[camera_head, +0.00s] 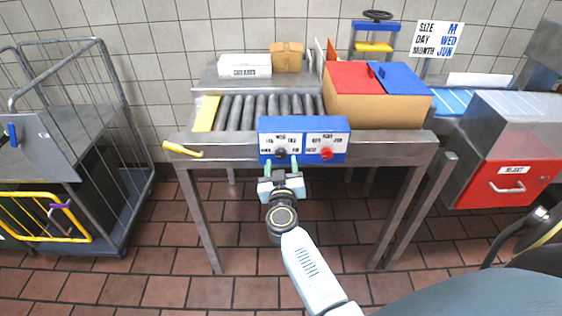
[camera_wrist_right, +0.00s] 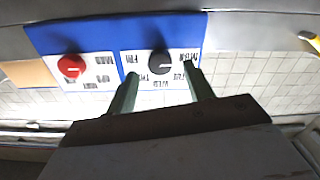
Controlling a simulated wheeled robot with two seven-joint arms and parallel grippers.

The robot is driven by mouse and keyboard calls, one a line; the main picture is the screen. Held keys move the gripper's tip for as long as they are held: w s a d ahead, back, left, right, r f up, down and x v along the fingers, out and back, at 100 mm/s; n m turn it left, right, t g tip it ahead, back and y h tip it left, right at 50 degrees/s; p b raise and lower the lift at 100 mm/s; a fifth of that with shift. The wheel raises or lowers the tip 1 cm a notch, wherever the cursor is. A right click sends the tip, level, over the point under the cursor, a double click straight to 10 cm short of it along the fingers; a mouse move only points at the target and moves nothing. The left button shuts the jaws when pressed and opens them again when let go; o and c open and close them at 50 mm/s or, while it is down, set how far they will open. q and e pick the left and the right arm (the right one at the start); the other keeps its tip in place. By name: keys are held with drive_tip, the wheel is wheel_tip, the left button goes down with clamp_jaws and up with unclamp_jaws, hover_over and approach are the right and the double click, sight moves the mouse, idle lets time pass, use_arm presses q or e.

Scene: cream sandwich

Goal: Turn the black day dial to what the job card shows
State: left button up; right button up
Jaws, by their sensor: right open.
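The black day dial (camera_head: 281,154) sits on the left label of a blue panel (camera_head: 297,130) at the front of the roller table. In the wrist view the dial (camera_wrist_right: 160,62) shows upside down on a white label with day names, WED among them; its pointer setting is too small to tell. The job card (camera_head: 437,39) on the back wall reads SIZE M, DAY WED, MONTH JUN. My right gripper (camera_head: 281,166) is open just in front of the dial. In the wrist view its fingers (camera_wrist_right: 162,90) stand either side of the dial, seemingly apart from it. My left gripper is not in view.
A red dial (camera_head: 326,154) sits close to the right on the same panel. A yellow handle (camera_head: 182,149) sticks out at the table's left. A cardboard box (camera_head: 375,108) with red and blue lids stands above. A wire cart (camera_head: 125,165) is at left, a red drawer (camera_head: 508,183) at right.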

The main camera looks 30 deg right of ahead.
sight(281, 153)
drive_tip(key=shift+x, duration=1.1)
drive_tip(key=shift+w+d+b, duration=0.1)
drive_tip(key=shift+w+b, duration=0.1)
drive_tip(key=shift+b, duration=0.1)
drive_tip(key=shift+w+d, duration=0.1)
drive_tip(key=c, duration=1)
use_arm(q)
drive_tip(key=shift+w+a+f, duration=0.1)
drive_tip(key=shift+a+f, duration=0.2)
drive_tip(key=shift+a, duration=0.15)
use_arm(e)
drive_tip(key=shift+o, duration=0.2)
